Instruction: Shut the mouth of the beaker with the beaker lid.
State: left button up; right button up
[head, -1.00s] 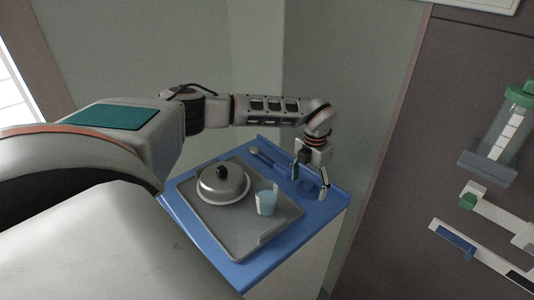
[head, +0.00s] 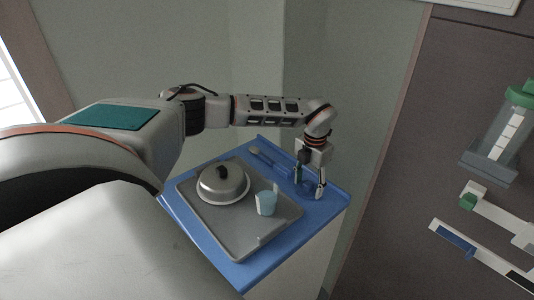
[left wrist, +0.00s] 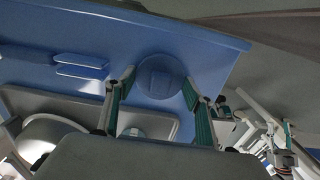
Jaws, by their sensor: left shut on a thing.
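The beaker (head: 266,204) is a small pale blue cup standing upright on the grey tray, with its mouth uncovered. The beaker lid (left wrist: 158,78) is a round blue disc with a raised middle, and in the left wrist view it sits between my fingertips. My left gripper (head: 309,190) points down over the blue tabletop, right of the tray and the beaker. It is shut on the lid, at or very near the table surface. In the head view the fingers and the matching blue hide most of the lid.
The grey tray (head: 226,227) also holds a metal dome cover (head: 222,183) with a dark knob, left of the beaker. A grey-blue utensil (head: 262,156) lies at the table's back edge. The blue table (head: 213,246) has a raised rim, with walls close behind.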

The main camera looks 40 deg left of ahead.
pick_arm(q)
jog(key=shift+r, duration=0.8)
jog(key=shift+r, duration=0.65)
jog(key=shift+r, duration=0.15)
dwell(0.5)
jog(key=shift+r, duration=2.45)
jog(key=shift+d, duration=0.1)
